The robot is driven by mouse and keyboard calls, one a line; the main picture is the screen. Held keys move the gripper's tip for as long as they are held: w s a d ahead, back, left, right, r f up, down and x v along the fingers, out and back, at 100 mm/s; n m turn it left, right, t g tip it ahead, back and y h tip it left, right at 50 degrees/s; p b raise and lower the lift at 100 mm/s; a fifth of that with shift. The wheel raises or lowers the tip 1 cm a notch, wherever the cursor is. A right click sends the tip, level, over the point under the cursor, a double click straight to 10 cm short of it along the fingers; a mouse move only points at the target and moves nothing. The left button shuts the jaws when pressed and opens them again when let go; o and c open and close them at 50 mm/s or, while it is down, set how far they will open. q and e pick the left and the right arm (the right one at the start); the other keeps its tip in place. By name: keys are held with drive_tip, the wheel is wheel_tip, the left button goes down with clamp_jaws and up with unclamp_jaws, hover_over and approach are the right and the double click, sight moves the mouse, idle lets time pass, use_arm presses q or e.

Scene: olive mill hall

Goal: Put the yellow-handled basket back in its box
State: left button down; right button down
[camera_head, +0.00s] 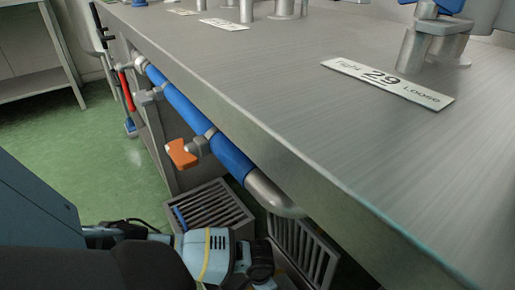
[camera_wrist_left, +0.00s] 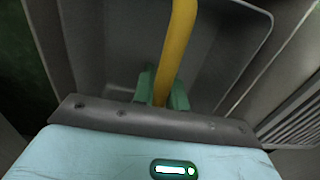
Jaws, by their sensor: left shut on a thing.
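In the left wrist view my left gripper (camera_wrist_left: 163,92) has green fingers shut on a yellow handle (camera_wrist_left: 182,35). Slatted grey containers stand there under the bench edge, one at the left (camera_head: 235,218) and one at the right (camera_head: 318,262). My right gripper is not in view.
A steel bench (camera_head: 270,75) overhangs the containers. A blue pipe (camera_head: 185,105) with an orange lever (camera_head: 182,153) runs along its side, above my left arm. Slats (camera_wrist_left: 300,120) show close at the right in the wrist view. Green floor (camera_head: 90,150) is open at the left.

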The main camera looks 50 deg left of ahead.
use_arm(q)
drive_tip(key=shift+f+b, duration=0.6)
drive_tip(key=shift+f, duration=0.75)
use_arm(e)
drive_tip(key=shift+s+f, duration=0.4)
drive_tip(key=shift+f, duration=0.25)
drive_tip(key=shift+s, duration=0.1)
use_arm(q)
drive_tip(key=shift+f+b, duration=0.4)
drive_tip(key=shift+f, duration=0.25)
drive_tip(key=shift+f+b, duration=0.45)
drive_tip(key=shift+f, duration=0.45)
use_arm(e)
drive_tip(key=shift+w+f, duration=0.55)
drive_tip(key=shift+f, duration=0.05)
